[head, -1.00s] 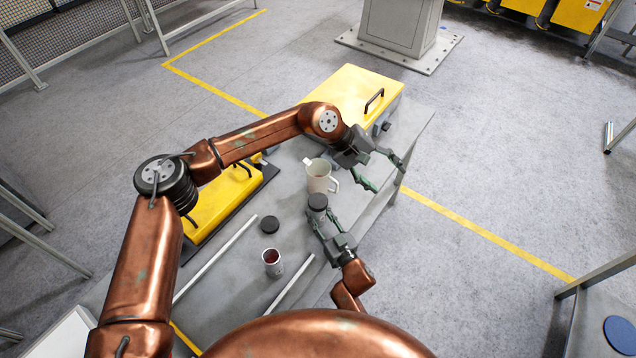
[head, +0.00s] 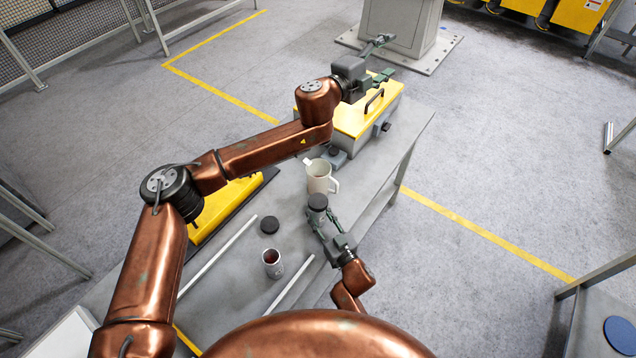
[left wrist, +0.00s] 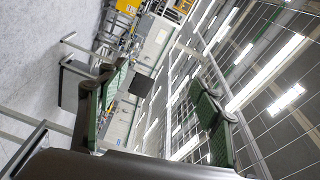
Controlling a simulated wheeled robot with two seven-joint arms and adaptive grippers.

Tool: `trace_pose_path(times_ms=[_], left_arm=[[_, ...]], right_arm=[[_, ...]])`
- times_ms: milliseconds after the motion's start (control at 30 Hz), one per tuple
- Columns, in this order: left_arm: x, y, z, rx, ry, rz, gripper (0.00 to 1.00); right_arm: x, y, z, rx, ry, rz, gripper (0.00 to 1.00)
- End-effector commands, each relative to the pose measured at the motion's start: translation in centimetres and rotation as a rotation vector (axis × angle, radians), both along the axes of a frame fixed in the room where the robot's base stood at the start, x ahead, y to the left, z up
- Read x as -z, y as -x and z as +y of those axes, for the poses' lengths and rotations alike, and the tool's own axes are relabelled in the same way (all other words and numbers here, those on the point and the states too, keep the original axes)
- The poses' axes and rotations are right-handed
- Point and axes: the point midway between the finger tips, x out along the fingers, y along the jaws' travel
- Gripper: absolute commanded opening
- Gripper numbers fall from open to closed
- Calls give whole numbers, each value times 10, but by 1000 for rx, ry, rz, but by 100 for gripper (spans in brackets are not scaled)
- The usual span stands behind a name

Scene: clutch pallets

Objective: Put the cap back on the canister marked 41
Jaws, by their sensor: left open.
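An open canister (head: 272,264) with a dark red inside stands upright on the grey table. Its marking is too small to read. A loose dark round cap (head: 269,225) lies flat on the table just behind it. Another canister (head: 317,215) with a dark cap on is at the fingers of my right gripper (head: 322,219); I cannot tell whether they are closed on it. My left gripper (head: 388,57) is open and empty, raised near the far end of the table, well away from the loose cap. The left wrist view shows its spread green fingers (left wrist: 160,115).
A pale pitcher (head: 319,178) stands behind the capped canister. A yellow-lidded case (head: 352,118) with a black handle is at the table's far end; another yellow case (head: 225,205) is at the left. Two pale rods (head: 218,256) lie either side of the open canister.

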Motion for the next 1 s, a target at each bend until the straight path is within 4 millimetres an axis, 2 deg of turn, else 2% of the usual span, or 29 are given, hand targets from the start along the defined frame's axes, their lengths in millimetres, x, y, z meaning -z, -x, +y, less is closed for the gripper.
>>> trace_pose_path(times_ms=[100, 233, 367, 467, 567, 667, 800, 1000], left_arm=[[26, -22, 24, -130, 223, 324, 59], [65, -35, 50, -294, 463, 663, 59], [111, -34, 73, -486, 695, 979, 59], [149, -24, 89, -659, 860, 1198, 59], [186, -5, 103, -856, 1016, 1388, 59], [220, 22, 116, -1079, 1158, 1543, 59], [260, 70, 134, -1433, 1325, 1680, 59], [292, 136, 158, -1905, 1471, 1688, 59]], right_arm=[[0, 0, 0, 0, 0, 0, 0], [0, 0, 0, 0, 0, 0, 0], [0, 0, 0, 0, 0, 0, 0], [0, 0, 0, 0, 0, 0, 0], [0, 0, 0, 0, 0, 0, 0], [0, 0, 0, 0, 0, 0, 0], [0, 0, 0, 0, 0, 0, 0], [0, 0, 0, 0, 0, 0, 0]])
